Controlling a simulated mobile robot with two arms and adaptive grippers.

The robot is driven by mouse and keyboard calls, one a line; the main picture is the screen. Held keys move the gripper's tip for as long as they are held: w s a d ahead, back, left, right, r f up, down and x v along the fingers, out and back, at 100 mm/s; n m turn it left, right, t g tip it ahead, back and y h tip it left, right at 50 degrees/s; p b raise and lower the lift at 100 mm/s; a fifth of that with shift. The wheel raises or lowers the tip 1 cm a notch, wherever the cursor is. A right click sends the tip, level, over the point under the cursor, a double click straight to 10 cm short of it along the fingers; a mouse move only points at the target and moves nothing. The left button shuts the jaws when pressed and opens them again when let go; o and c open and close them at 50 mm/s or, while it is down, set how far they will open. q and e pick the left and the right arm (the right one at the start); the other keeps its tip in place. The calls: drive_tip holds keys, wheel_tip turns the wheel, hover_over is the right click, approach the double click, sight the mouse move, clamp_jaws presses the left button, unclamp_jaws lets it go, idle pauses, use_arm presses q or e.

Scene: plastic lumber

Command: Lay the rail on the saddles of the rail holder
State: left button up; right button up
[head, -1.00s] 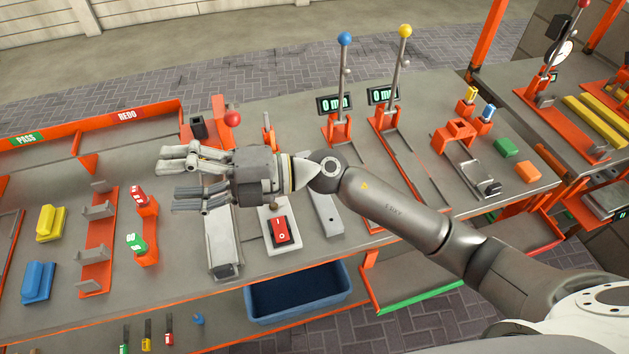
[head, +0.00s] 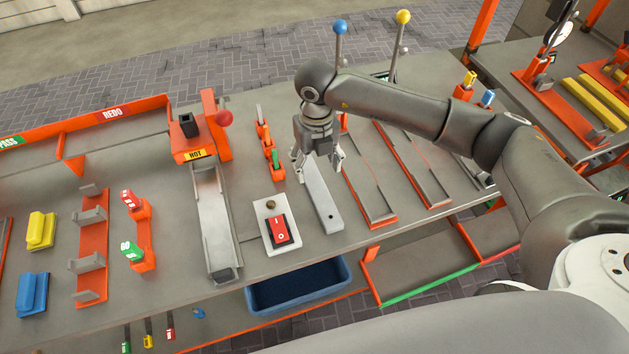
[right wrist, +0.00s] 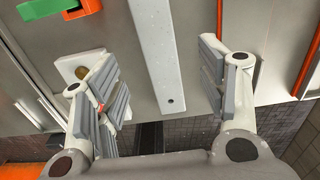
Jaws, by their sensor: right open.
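The rail, a pale grey flat bar with a small hole near its front end (head: 322,205), lies on the grey table right of the red switch. My right gripper (head: 319,172) points down over the rail's rear part, its fingers open. In the right wrist view the rail (right wrist: 157,55) runs between the two spread finger pairs (right wrist: 163,88), with gaps on both sides and no visible contact. The rail holder, an orange plate with grey upright saddles (head: 92,262), stands at the left of the table; its saddles are empty. My left gripper is out of view.
The red switch on its white plate (head: 279,229) sits close left of the rail. A small orange rack (head: 269,150) is behind it, a grey channel marked HOT (head: 213,205) further left. Orange-edged tracks with levers (head: 368,180) stand right. A blue bin (head: 297,285) is below the front edge.

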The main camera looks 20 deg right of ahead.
sight(315, 182)
drive_tip(key=shift+f, duration=0.95)
wheel_tip(315, 182, down, 4)
drive_tip(key=p, duration=0.2)
drive_tip(key=shift+w+a+f+p, duration=0.1)
drive_tip(key=shift+w+f+p, duration=0.05)
drive_tip(key=shift+f+p, duration=0.15)
drive_tip(key=shift+f, duration=0.55)
drive_tip(key=shift+w+r, duration=0.1)
drive_tip(key=c, duration=1.3)
drive_tip(key=shift+r, duration=0.1)
